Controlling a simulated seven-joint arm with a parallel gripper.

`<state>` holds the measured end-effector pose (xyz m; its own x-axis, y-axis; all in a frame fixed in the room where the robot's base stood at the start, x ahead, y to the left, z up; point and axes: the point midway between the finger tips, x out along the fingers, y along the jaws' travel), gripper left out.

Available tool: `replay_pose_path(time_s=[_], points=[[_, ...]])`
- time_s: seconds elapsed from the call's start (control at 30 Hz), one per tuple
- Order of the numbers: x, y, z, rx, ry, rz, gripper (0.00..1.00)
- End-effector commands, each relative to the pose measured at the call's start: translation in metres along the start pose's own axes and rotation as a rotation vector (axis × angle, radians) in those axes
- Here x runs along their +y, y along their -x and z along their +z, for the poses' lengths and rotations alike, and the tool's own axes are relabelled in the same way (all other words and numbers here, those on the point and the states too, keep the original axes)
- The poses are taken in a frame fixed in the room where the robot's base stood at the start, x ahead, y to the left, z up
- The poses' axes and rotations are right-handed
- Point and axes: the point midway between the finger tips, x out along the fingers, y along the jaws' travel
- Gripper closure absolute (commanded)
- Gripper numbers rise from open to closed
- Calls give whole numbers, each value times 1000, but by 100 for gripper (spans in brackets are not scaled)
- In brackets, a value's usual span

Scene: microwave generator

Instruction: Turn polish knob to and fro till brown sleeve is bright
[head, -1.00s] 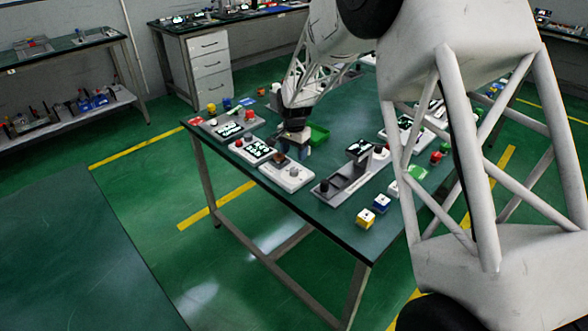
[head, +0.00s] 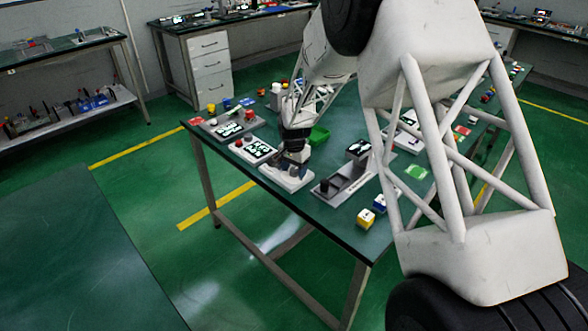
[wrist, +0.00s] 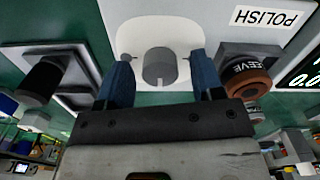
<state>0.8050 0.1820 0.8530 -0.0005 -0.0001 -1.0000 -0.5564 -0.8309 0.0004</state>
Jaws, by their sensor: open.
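The brown sleeve (wrist: 246,80) sits to the right of the right finger on a grey block, partly hidden by that finger. Its surface looks dull brown. In the head view my gripper (head: 295,158) is over the white polish unit (head: 284,179), hiding the knob and sleeve.
A display (wrist: 305,72) is partly visible at the right of the wrist view. A grey device with a black knob (head: 326,185) stands right of the polish unit, and another white unit with a display (head: 253,150) stands left. A green tray (head: 318,135) is behind.

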Motion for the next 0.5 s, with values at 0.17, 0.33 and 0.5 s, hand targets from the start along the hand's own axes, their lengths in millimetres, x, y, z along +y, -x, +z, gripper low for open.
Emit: replay_pose_path(time_s=[0.17, 0.33, 0.5], points=[[0, 0, 0, 0, 0, 0, 42], [0, 0, 0, 0, 0, 0, 68], [0, 0, 0, 0, 0, 0, 88]])
